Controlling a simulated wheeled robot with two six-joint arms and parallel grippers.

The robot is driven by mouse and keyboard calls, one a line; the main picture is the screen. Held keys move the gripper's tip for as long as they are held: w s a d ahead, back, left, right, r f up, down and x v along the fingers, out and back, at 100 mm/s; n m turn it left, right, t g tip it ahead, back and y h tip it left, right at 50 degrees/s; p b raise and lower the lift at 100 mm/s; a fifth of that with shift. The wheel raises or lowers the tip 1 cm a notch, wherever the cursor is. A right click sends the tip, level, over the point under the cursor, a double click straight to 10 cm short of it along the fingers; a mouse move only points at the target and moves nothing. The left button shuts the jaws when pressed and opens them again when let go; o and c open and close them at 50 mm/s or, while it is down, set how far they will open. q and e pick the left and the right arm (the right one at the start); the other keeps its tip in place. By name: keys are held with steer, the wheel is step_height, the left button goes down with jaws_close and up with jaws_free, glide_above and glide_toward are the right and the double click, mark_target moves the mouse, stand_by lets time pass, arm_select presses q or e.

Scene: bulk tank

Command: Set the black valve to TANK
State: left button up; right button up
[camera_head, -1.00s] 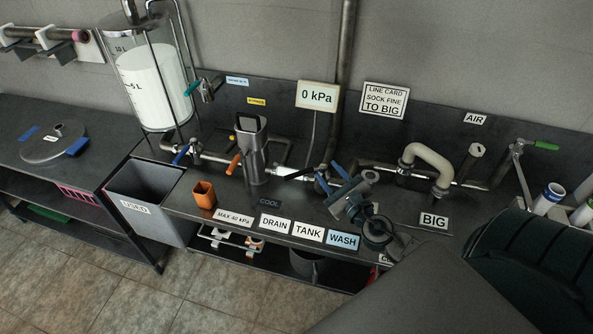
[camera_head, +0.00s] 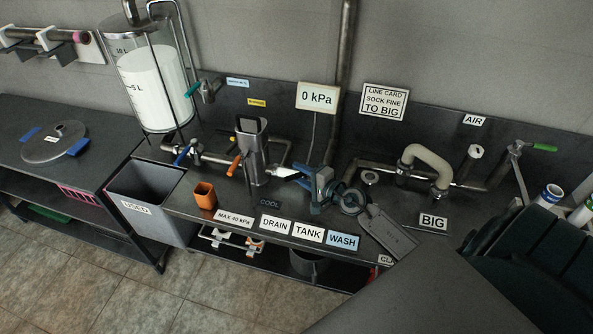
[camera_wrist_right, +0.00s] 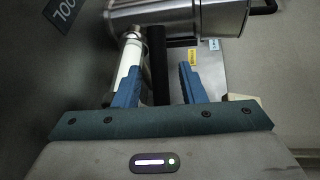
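The black valve's handle (camera_wrist_right: 158,66) shows in the right wrist view as a dark bar between my two blue fingers. It has a visible gap to the right finger and lies close to the left one. My right gripper (camera_wrist_right: 160,88) is open around it. In the head view my right gripper (camera_head: 304,184) is at the pipe right of the steel housing and hides most of the valve, so its setting cannot be read. The labels DRAIN (camera_head: 275,225), TANK (camera_head: 308,233) and WASH (camera_head: 343,240) sit on the bench's front edge. My left gripper is not in view.
A steel housing (camera_head: 251,160) with an orange handle (camera_head: 234,165) stands left of my gripper. An orange cup (camera_head: 204,194) is on the bench. A curved beige hose (camera_head: 428,157) is to the right. The gauge sign reads 0 kPa (camera_head: 317,97).

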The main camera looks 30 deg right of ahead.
steer(key=shift+x, duration=1.1)
jaws_close()
